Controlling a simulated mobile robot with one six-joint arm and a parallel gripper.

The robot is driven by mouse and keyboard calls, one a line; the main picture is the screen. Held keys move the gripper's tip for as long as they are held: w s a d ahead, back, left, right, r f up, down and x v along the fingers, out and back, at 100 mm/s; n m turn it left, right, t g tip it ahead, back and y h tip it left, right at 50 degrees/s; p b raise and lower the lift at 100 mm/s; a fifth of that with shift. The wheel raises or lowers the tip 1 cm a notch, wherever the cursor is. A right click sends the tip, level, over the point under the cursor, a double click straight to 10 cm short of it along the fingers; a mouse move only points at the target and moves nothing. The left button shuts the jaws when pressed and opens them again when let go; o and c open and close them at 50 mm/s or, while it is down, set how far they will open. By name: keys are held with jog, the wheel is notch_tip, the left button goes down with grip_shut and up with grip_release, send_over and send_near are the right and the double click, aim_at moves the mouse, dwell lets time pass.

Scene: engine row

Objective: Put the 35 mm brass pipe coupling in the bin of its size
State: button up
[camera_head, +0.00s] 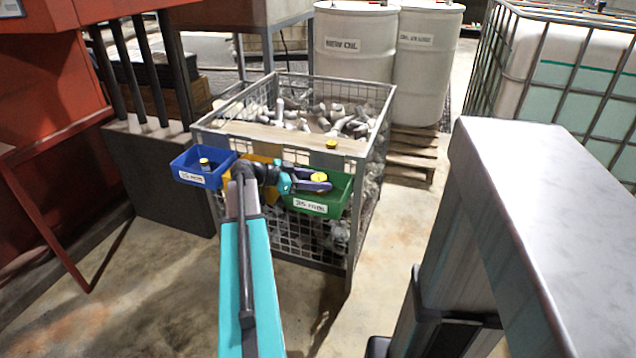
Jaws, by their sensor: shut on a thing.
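My gripper (314,183) is shut on a brass pipe coupling (319,177) over the green bin (340,199) on the front of the wire cage. I cannot tell whether the coupling is below the bin's rim. The green bin's label is small and seems to read 35 mm. A blue bin (190,177) hangs at the left with a small brass and dark piece (204,163) in it. A yellow-orange bin (262,159) sits between them, mostly hidden behind my arm, its label not visible. Another brass piece (331,144) stands on the board above the green bin.
The wire cage (376,150) holds many grey pipe fittings, with a wooden board (270,137) along its front. White drums (428,62) stand on a pallet behind. A caged tank (560,75) is at the right, red machinery (60,90) at the left.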

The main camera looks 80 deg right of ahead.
jog(key=shift+f+b, duration=0.55)
jog(key=shift+b, duration=0.15)
jog(key=o, duration=1.3)
jog(key=shift+c, duration=0.2)
jog(key=shift+r, duration=0.1)
jog(key=shift+r+p, duration=0.55)
jog(key=shift+p, duration=0.25)
jog(key=v, duration=1.2)
jog(key=shift+p, duration=0.35)
